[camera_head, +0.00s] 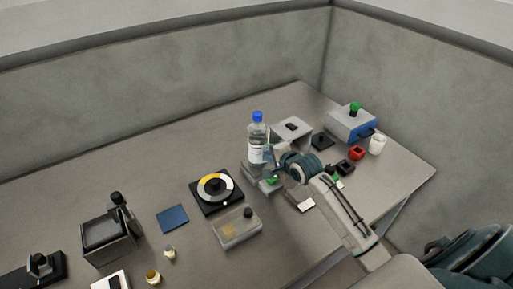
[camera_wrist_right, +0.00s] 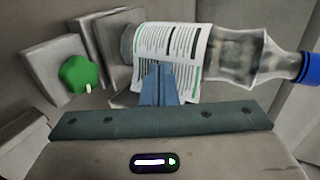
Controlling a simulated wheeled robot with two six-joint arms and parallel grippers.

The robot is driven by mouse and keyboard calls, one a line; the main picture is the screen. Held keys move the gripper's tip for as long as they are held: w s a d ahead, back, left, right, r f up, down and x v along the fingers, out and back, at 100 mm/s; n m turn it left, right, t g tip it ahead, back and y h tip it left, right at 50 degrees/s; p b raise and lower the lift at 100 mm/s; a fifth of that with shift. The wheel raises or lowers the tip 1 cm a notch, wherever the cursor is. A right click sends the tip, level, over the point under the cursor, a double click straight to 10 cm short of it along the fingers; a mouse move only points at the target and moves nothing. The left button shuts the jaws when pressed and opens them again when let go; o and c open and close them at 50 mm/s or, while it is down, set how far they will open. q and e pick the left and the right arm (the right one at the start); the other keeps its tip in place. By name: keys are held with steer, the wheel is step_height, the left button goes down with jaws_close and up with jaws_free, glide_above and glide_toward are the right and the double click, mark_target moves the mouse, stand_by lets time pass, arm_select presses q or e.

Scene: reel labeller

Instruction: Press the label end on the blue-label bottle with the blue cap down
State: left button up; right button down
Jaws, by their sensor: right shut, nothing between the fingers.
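The clear bottle (camera_head: 257,130) with a blue cap (camera_head: 257,115) stands upright on the grey labeller (camera_head: 250,172). It lies sideways in the right wrist view (camera_wrist_right: 235,52), with its blue cap (camera_wrist_right: 308,68) at the right edge. Its label (camera_wrist_right: 180,45) is white with dark and green print and wraps around the body; one edge shows beside my fingers. My right gripper (camera_head: 273,157) is at the bottle's right side, at label height. In the wrist view its fingers (camera_wrist_right: 158,75) are shut, empty and right over the label; touching or just apart, I cannot tell. My left gripper is out of view.
A green knob (camera_wrist_right: 80,74) sits beside the bottle's base. A blue-grey box (camera_head: 350,124), a red holder (camera_head: 356,153) and a white cup (camera_head: 377,145) stand at right.

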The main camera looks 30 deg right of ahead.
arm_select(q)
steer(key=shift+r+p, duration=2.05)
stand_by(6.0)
